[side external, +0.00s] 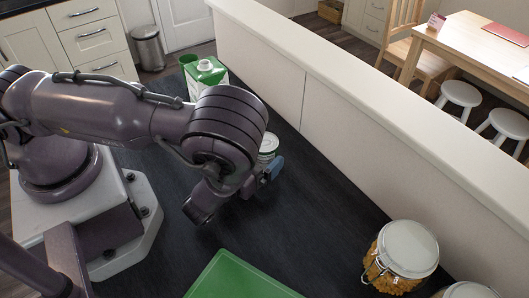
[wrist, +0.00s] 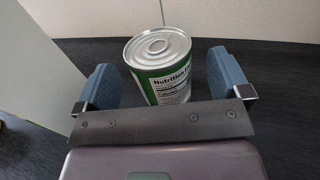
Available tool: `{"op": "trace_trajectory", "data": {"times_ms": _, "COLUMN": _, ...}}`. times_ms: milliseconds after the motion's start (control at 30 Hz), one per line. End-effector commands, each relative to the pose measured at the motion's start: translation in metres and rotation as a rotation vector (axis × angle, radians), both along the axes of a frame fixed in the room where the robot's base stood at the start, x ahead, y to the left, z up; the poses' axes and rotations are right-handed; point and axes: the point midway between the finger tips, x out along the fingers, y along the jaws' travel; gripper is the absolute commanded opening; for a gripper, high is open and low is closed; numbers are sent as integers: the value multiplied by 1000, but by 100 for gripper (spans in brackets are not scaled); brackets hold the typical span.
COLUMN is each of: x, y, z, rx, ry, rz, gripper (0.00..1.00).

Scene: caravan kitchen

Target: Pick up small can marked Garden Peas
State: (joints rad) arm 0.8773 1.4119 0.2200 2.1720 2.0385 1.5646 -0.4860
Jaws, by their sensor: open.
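A small can (wrist: 158,60) with a silver lid and a green and white label stands upright on the dark worktop. The label part facing the wrist camera reads "Nutrition"; the name Garden Peas does not show. My gripper (wrist: 160,78) is open, with one blue finger on each side of the can and a visible gap at each side. The can is not gripped. In the side external view the can (side external: 268,146) is partly hidden behind my arm, and one blue fingertip of my gripper (side external: 272,170) shows just in front of it.
A cream partition (side external: 340,125) runs along the far side. A green board (side external: 240,278) and a glass jar (side external: 402,255) lie toward the front. Bare worktop (side external: 320,215) lies between.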

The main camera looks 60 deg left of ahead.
Motion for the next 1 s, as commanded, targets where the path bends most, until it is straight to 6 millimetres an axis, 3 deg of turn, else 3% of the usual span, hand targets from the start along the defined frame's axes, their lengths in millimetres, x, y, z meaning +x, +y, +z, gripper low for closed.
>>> {"op": "trace_trajectory", "data": {"times_ms": 200, "x": 24, "y": 8, "z": 0, "rx": -1, "ry": 0, "rz": 2, "gripper": 95}}
{"op": "trace_trajectory", "data": {"times_ms": 433, "x": 25, "y": 8, "z": 0, "rx": 0, "ry": 0, "rz": 1, "gripper": 95}}
{"op": "trace_trajectory", "data": {"times_ms": 467, "x": 25, "y": 8, "z": 0, "rx": 0, "ry": 0, "rz": 1, "gripper": 93}}
{"op": "trace_trajectory", "data": {"times_ms": 700, "x": 25, "y": 8, "z": 0, "rx": 0, "ry": 0, "rz": 0, "gripper": 37}}
{"op": "trace_trajectory", "data": {"times_ms": 1000, "x": 25, "y": 8, "z": 2, "rx": 0, "ry": -2, "rz": 0, "gripper": 34}}
